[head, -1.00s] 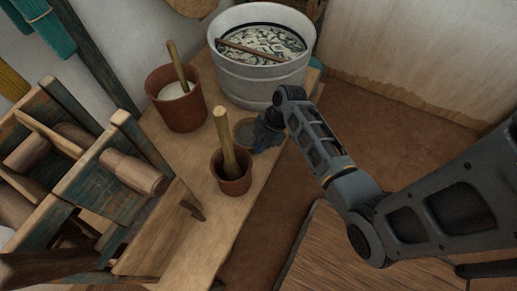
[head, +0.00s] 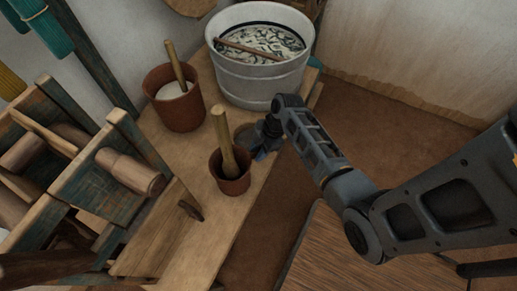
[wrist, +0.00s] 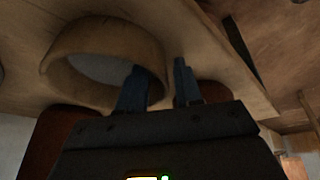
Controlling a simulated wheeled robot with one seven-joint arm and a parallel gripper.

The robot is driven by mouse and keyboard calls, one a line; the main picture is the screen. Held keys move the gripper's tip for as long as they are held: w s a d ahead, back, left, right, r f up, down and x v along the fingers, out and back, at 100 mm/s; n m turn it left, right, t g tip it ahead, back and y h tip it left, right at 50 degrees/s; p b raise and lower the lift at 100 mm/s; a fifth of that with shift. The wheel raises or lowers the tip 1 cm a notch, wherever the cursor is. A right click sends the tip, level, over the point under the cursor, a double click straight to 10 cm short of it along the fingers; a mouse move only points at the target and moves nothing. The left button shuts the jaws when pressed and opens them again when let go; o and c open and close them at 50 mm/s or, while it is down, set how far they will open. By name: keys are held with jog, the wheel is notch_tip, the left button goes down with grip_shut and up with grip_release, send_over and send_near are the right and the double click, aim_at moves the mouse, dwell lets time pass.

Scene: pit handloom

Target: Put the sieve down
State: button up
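The sieve, a round pale wooden rim around a grey mesh (wrist: 100,68), fills the upper left of the wrist view. In the head view the sieve (head: 244,134) is a small dark round at the bench's right side, partly hidden by a pot's stick and my gripper. It appears to rest on the bench (head: 205,222). My gripper (head: 259,154) is low beside it. In the wrist view my gripper (wrist: 160,66) has its fingers apart, one overlapping the sieve's inside, the other outside its right rim. Contact with the rim is unclear.
A clay pot with a stick (head: 231,185) stands close in front of my gripper. A clay pot of white stuff (head: 181,108) and a large pale tub (head: 258,80) stand behind. A wooden loom frame (head: 85,180) is at left. Floor lies right of the bench.

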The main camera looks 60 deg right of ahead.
jog(key=shift+r, duration=0.15)
jog(key=p+v, duration=0.2)
jog(key=v, duration=1)
jog(key=s+a+m+t+h, duration=0.5)
jog(key=s+a, duration=0.3)
jog(key=a, duration=0.5)
jog(key=s+a+r+m+t, duration=0.2)
jog(key=s+r, duration=0.1)
jog(key=r, duration=0.5)
jog(key=s+a+r+m+t+y, duration=0.1)
jog(key=s+a+r+m+t, duration=0.1)
jog(key=r, duration=0.6)
jog(key=s+a+r+m+t, duration=0.1)
jog(key=s+a+r+t, duration=0.1)
jog(key=r, duration=0.6)
jog(key=s+a, duration=0.1)
jog(key=s, duration=0.1)
jog(key=shift+s+a+r+m+t+y, duration=0.25)
jog(key=shift+a+r+m+t+y, duration=0.15)
